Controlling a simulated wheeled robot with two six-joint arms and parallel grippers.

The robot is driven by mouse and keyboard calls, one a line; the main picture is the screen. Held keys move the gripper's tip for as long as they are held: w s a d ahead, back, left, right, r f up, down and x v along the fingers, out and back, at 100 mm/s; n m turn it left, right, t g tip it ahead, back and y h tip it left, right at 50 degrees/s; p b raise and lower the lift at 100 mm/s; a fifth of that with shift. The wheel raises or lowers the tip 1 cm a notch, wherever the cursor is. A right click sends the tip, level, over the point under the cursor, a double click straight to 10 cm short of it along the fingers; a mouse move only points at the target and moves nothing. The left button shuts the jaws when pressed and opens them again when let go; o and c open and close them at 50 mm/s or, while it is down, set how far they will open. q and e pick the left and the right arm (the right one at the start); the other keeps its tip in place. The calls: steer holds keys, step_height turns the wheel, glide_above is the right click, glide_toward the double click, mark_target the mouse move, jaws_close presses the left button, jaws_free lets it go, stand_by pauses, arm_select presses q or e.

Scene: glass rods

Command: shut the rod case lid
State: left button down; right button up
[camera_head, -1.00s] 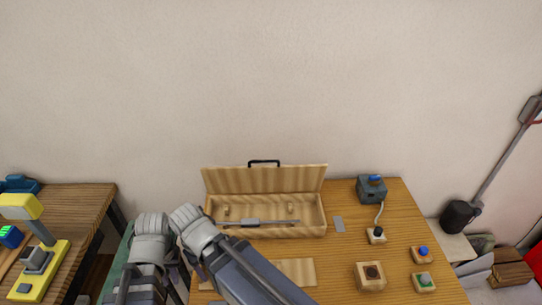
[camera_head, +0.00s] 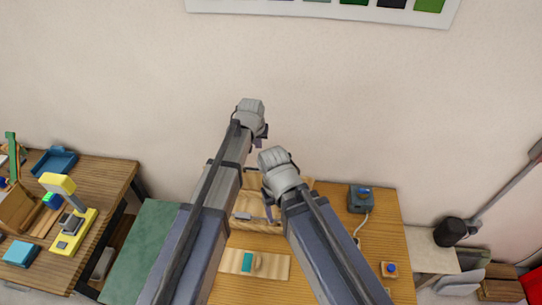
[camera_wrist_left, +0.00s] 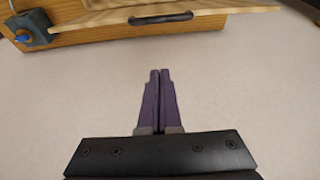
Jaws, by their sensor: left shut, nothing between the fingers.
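The wooden rod case (camera_head: 241,226) stands on the table, partly hidden by my arms. Its lid (camera_head: 303,183) is up, and it also shows in the left wrist view (camera_wrist_left: 235,10) with its black handle (camera_wrist_left: 160,18) on the edge. A grey rod (camera_head: 243,216) lies in the case. My left gripper (camera_head: 262,142) is above and behind the lid in the head view. In the left wrist view its purple fingers (camera_wrist_left: 160,75) are together and empty, apart from the handle. My right gripper (camera_head: 268,205) is in front of the case and lid; its jaws are unclear.
A grey box with a blue button (camera_head: 361,199) stands right of the case. A light board (camera_head: 276,267) with small blocks lies in front of it. A side table (camera_head: 112,172) holding a yellow device (camera_head: 75,228) is at the left.

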arm_select(q)
steer(key=shift+f, duration=0.15)
steer(key=b, duration=1)
glide_above(259, 172)
step_height(259, 172, down, 9)
steer(key=shift+f, duration=0.1)
steer(key=shift+w, duration=0.2)
